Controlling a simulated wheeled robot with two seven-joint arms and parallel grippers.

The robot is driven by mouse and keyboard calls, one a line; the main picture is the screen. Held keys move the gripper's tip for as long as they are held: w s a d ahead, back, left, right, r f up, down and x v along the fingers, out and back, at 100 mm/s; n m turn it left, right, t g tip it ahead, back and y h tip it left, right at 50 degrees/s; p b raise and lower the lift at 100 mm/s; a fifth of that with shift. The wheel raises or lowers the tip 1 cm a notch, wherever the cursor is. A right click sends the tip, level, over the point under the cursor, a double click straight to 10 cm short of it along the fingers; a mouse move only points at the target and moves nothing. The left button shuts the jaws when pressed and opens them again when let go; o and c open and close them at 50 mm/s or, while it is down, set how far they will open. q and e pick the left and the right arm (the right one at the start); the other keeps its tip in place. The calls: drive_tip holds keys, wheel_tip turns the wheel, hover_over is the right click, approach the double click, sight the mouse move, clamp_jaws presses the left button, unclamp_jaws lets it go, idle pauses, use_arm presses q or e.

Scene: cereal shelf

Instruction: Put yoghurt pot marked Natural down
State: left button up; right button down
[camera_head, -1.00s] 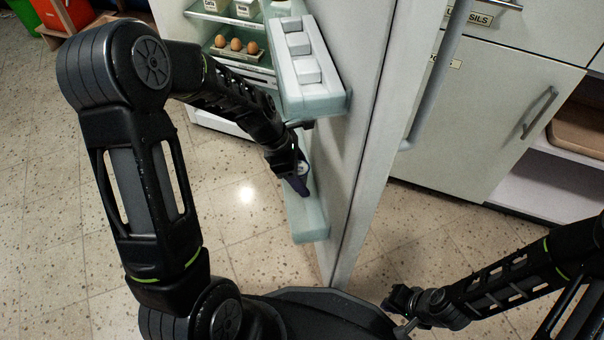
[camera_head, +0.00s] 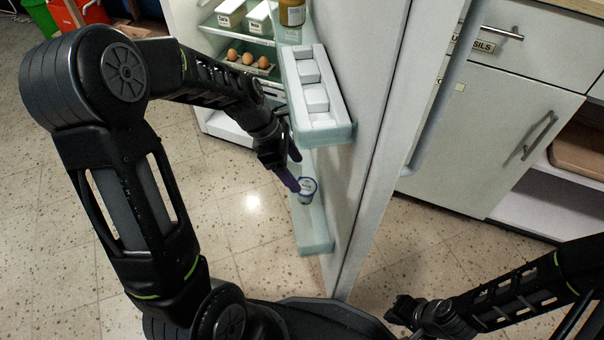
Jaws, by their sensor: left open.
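The yoghurt pot (camera_head: 307,190) is small and white with a dark label too small to read. It stands upright in the lower door shelf (camera_head: 316,236) of the open fridge door. My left gripper (camera_head: 294,172) is open just up and left of the pot, its purple fingers apart and close to the pot's rim. I cannot tell if a finger still touches it. My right gripper (camera_head: 397,310) is low at the right, away from the fridge; its fingers are too small and dark to read.
An upper door shelf (camera_head: 335,133) with a white egg-tray-like insert overhangs just above the pot. A cabinet (camera_head: 490,130) stands right of the door. The floor left of the door is clear.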

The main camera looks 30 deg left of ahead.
use_arm(q)
drive_tip(key=shift+v, duration=1.05)
